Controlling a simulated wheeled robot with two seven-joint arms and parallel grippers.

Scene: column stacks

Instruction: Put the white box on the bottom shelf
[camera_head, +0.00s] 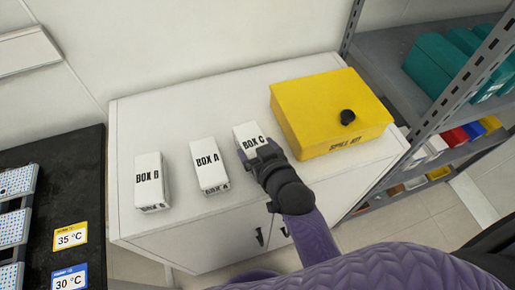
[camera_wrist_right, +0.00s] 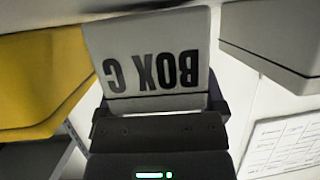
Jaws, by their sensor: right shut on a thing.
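Three white boxes stand in a row on the white cabinet (camera_head: 210,115): Box B (camera_head: 150,182) at the left, Box A (camera_head: 209,166) in the middle and Box C (camera_head: 246,132) at the right. My right gripper (camera_head: 262,155) is shut on Box C, and its jaws hide the box's near end. In the right wrist view, Box C (camera_wrist_right: 155,60) fills the space in front of the gripper (camera_wrist_right: 158,108), its label upside down. I cannot tell whether it touches the cabinet top. A grey metal shelf unit (camera_head: 420,130) stands at the right. My left gripper is not in view.
A yellow spill kit (camera_head: 330,105) with a black knob sits close to the right of Box C. The shelf unit holds teal containers (camera_head: 435,62) above and small coloured bins (camera_head: 472,130) lower down. A black bench (camera_head: 75,180) with blue racks is at the left.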

